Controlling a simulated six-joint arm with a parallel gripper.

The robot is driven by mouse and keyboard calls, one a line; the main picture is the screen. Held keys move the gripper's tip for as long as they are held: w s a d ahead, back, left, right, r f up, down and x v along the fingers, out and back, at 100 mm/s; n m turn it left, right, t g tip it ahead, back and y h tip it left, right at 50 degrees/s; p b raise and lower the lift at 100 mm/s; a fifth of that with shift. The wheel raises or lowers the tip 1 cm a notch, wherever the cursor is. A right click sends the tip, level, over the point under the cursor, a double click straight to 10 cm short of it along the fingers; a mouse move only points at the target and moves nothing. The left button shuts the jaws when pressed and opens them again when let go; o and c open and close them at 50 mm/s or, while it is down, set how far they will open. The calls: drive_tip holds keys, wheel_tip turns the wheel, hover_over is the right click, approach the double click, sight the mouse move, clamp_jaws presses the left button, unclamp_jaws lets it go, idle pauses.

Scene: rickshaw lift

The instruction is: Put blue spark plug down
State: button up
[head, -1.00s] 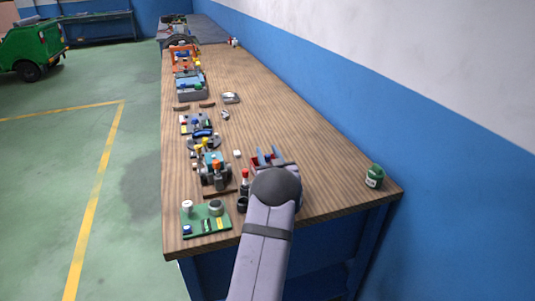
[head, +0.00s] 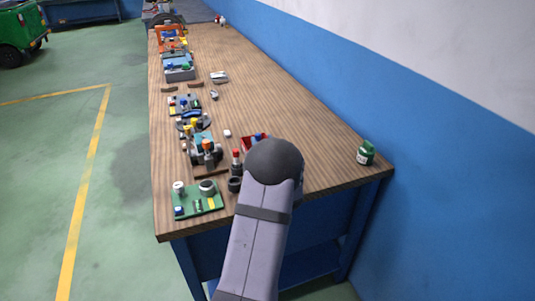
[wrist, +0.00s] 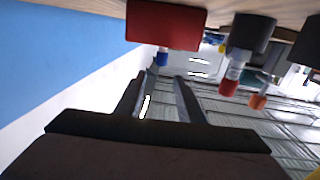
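The wrist view is upside down. There, a small blue-tipped plug (wrist: 161,57), which I take for the blue spark plug, stands at the red block or tray (wrist: 166,24); whether it is fully seated I cannot tell. My gripper (wrist: 160,82) has its two dark fingers apart with an empty gap between them. The blue tip lies just beyond the fingertips, in line with the gap. In the head view the red tray (head: 250,139) is partly hidden behind my arm's round grey joint. The fingers are hidden there.
A red-topped plug (head: 236,155) stands left of my arm; it also shows in the wrist view (wrist: 228,88). A green board (head: 198,203) and several small parts line the bench's left side. A green bottle (head: 365,153) stands at the right edge. The bench's middle right is clear.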

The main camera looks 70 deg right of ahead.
drive_tip(key=shift+b+v, duration=0.4)
drive_tip(key=shift+v, duration=2.05)
drive_tip(key=shift+d+r, duration=0.1)
drive_tip(key=shift+r, duration=0.05)
